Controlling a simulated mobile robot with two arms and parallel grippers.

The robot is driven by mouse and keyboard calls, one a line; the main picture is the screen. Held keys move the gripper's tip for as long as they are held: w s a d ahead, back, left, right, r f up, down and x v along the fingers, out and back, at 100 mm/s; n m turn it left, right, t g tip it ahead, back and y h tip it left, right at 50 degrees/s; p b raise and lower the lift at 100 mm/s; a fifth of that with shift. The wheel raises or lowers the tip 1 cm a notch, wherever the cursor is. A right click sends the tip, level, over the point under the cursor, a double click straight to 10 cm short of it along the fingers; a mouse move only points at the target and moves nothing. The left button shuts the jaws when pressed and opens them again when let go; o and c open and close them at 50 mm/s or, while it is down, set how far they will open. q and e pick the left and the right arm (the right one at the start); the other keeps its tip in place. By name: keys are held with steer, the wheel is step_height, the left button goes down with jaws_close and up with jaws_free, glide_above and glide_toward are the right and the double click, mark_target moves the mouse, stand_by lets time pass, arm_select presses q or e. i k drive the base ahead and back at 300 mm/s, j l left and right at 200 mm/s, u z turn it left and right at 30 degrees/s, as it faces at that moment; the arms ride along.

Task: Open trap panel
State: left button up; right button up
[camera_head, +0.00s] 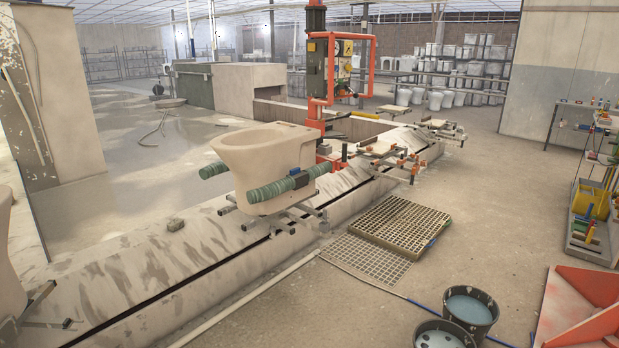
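No part that I can name for certain as the trap panel shows. A beige slatted panel (400,226) lies on the floor right of the carousel bed, partly over a flat grid (368,260). An unglazed toilet bowl (262,158) stands on a metal support on the carousel bed (110,277). Green ribbed pads (281,189) press against or lie close to its side; I cannot tell which. Neither of my grippers is in view.
An orange lifting frame (332,72) stands behind the bowl. Two buckets, one holding bluish liquid (470,306), stand at the lower right. A blue hose (400,297) and a pale pipe (262,290) cross the floor. Open floor lies right of the slatted panel.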

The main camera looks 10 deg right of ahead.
mark_target(400, 230)
steer(key=i+z, duration=0.15)
steer(key=i, duration=0.45)
steer(key=i+z, duration=0.1)
steer(key=i, duration=0.5)
steer(key=i+z, duration=0.15)
steer(key=i, duration=0.45)
steer(key=i+j+z, duration=0.15)
steer(key=i, duration=0.45)
steer(key=i+j+z, duration=0.15)
steer(key=i, duration=0.4)
